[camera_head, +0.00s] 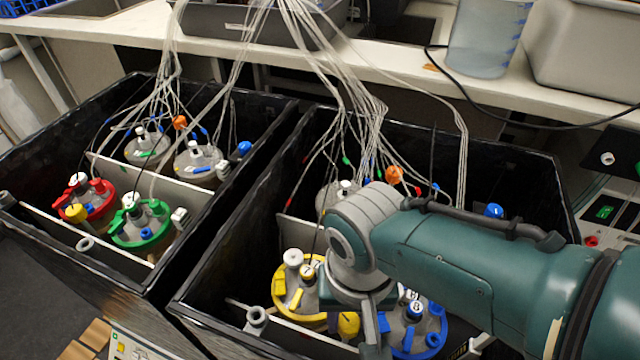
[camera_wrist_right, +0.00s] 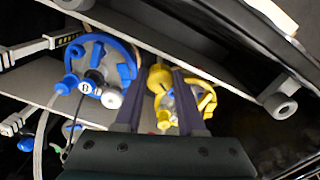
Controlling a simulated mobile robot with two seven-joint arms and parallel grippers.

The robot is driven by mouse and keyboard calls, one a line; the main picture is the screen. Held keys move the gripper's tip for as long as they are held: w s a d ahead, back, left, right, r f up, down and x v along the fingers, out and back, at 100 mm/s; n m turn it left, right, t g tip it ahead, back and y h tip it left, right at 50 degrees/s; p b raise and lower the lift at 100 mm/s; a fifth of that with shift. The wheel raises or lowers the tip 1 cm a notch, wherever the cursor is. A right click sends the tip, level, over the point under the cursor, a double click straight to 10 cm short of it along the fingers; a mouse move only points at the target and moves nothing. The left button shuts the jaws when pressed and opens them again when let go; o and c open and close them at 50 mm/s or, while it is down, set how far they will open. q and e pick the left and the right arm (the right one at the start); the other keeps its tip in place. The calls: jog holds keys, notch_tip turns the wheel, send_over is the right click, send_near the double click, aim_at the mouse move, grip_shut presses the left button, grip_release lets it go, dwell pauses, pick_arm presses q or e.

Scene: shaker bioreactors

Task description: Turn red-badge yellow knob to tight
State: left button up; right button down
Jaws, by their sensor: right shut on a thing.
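My right gripper (camera_head: 368,325) reaches down into the right black box, at the yellow-ringed vessel (camera_head: 279,290). Its fingers (camera_wrist_right: 157,75) are shut on a yellow knob (camera_wrist_right: 160,82) at that vessel's edge. The yellow knob also shows beside the fingers in the head view (camera_head: 348,324). I cannot make out a red badge on it. Another yellow knob (camera_head: 76,213) sits on the red-ringed vessel (camera_head: 100,202) in the left box, away from my gripper. My left gripper is not in view.
The blue-ringed vessel (camera_head: 436,334) stands close to my right gripper, partly hidden by it. A green-ringed vessel (camera_head: 155,232) is in the left box (camera_head: 60,245). Many thin cables (camera_head: 375,105) hang into both boxes. A pale divider (camera_wrist_right: 215,65) and box walls surround the fingers.

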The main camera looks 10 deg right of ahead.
jog(key=c, duration=0.5)
grip_release()
notch_tip(320, 180, up, 10)
jog(key=p, duration=0.7)
